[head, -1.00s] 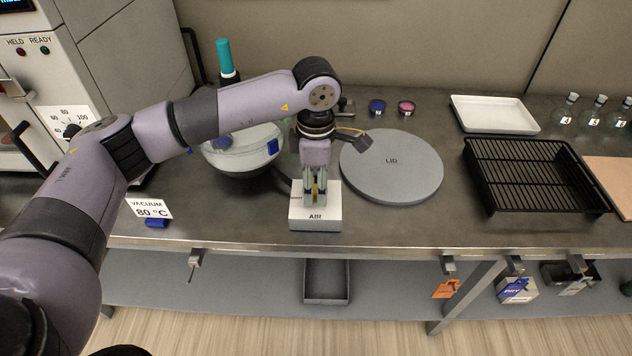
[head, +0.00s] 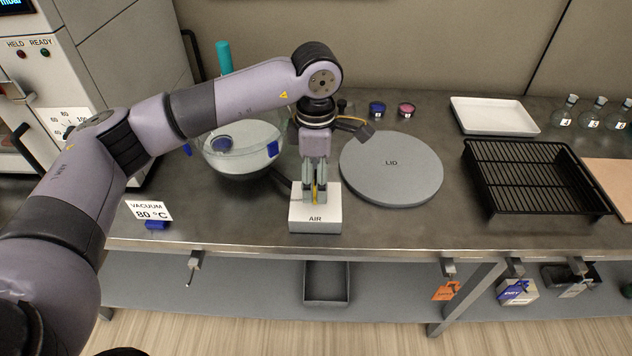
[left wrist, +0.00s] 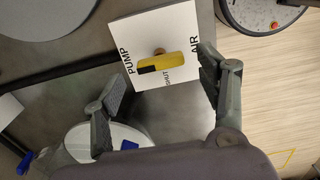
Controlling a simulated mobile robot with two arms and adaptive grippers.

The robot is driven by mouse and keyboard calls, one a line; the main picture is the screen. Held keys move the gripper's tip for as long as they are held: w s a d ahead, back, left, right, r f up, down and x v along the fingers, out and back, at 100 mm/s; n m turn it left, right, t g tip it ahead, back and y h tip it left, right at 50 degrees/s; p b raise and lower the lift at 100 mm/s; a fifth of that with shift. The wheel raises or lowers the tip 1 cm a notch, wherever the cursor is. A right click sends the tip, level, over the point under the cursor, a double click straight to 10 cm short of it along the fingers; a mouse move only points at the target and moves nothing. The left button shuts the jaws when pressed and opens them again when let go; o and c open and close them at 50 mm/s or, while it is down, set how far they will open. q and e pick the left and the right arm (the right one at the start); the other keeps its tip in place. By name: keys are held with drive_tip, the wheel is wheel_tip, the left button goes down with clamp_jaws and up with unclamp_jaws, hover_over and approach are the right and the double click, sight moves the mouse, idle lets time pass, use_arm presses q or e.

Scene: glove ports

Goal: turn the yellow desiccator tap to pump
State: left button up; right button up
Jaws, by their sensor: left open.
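The yellow tap (left wrist: 168,63) sits on top of a white block (left wrist: 155,25) marked PUMP, SHUT and AIR. In the left wrist view its bar lies roughly along the line between PUMP and AIR, with its black end on the PUMP side. In the head view the white block (head: 315,220) stands near the bench's front edge, and the tap is mostly hidden by my fingers. My left gripper (head: 315,196) points down over the block. In the left wrist view this gripper (left wrist: 161,80) is open, one finger on each side of the tap, with gaps showing.
A glass bowl (head: 240,160) stands left of the block, close to my arm. The round grey lid (head: 391,168) lies to the right. A black rack (head: 535,176) and a white tray (head: 494,114) are farther right. A VACUUM 80 °C sign (head: 150,211) stands front left.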

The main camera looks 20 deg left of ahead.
use_arm(q)
wheel_tip(320, 180, up, 10)
drive_tip(key=shift+f, duration=0.25)
idle(0.4)
